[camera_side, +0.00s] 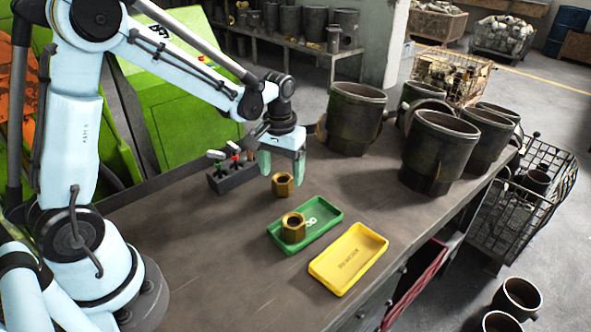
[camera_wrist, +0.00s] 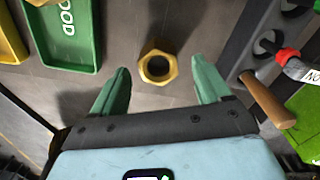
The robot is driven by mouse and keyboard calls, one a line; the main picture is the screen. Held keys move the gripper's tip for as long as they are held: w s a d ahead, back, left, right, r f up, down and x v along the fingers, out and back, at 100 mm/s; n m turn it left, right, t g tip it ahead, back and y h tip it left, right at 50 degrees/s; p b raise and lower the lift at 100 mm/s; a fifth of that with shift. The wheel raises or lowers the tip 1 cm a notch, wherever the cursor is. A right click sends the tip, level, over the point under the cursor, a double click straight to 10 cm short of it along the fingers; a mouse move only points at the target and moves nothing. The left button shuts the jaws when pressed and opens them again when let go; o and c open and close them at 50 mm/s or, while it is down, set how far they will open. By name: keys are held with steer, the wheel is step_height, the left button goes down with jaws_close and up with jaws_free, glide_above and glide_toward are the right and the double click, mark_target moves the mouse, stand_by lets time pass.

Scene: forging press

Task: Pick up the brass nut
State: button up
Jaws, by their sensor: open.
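One brass nut (camera_side: 284,186) sits on the bare bench top, close beyond the green tray, with its hole facing up. It also shows in the wrist view (camera_wrist: 145,70), upright and in the gap between my fingers. My gripper (camera_side: 282,168) is open and empty, pointing down just above this nut. In the wrist view my two green fingers (camera_wrist: 160,72) stand apart on either side of the nut, not touching it.
A yellow tray (camera_side: 350,262) lies beside the green one. A dark tool rack (camera_side: 232,177) with several handled tools stands close to my gripper. Large dark metal cylinders (camera_side: 353,125) stand at the bench's far side. The near bench top is clear.

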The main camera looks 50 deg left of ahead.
mark_target(282, 180)
steer(key=shift+d+f, duration=0.1)
steer(key=shift+f, duration=1.6)
steer(key=c, duration=1.4)
steer(key=shift+r, duration=0.1)
